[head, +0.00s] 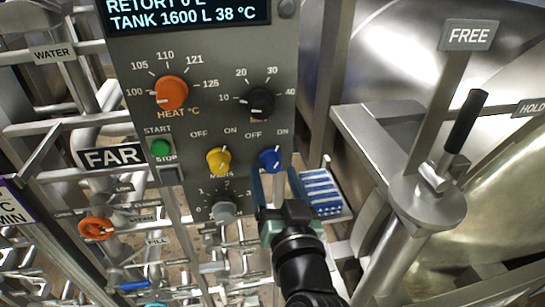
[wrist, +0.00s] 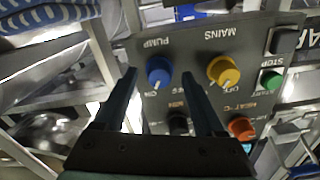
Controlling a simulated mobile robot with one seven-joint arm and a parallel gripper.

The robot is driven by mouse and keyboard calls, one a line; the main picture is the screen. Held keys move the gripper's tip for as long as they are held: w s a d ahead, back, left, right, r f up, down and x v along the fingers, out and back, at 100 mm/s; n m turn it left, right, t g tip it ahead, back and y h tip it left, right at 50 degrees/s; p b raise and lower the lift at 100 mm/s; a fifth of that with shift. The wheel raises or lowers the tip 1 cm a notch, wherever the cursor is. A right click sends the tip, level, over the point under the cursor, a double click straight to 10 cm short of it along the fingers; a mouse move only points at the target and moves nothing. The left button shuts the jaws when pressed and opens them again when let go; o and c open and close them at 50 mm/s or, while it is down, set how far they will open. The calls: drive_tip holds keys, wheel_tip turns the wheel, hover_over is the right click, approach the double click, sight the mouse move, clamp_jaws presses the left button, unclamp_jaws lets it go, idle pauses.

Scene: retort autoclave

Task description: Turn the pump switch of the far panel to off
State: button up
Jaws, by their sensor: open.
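The far panel (head: 205,60) is grey and carries several knobs, and a FAR plate (head: 112,157) is beside it. The pump switch (head: 269,159) is a blue knob at its lower right, marked OFF and ON. Its white mark points up and right toward ON. In the wrist view the blue knob (wrist: 159,71) shows near the PUMP label, its mark toward ON. My gripper (head: 268,180) is open and empty just below the knob. In the wrist view my fingertips (wrist: 158,76) lie either side of the blue knob; contact cannot be told.
The yellow mains knob (head: 218,160) is close left of the blue one. A black knob (head: 259,102) and an orange heat knob (head: 171,93) are above. A grey knob (head: 224,212) is below left. A blue-white striped stack (head: 321,192) and a black-handled lever (head: 465,120) are right.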

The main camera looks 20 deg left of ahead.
drive_tip(key=shift+p+x, duration=0.3)
drive_tip(key=shift+x, duration=1.05)
drive_tip(key=shift+c, duration=0.2)
clamp_jaws()
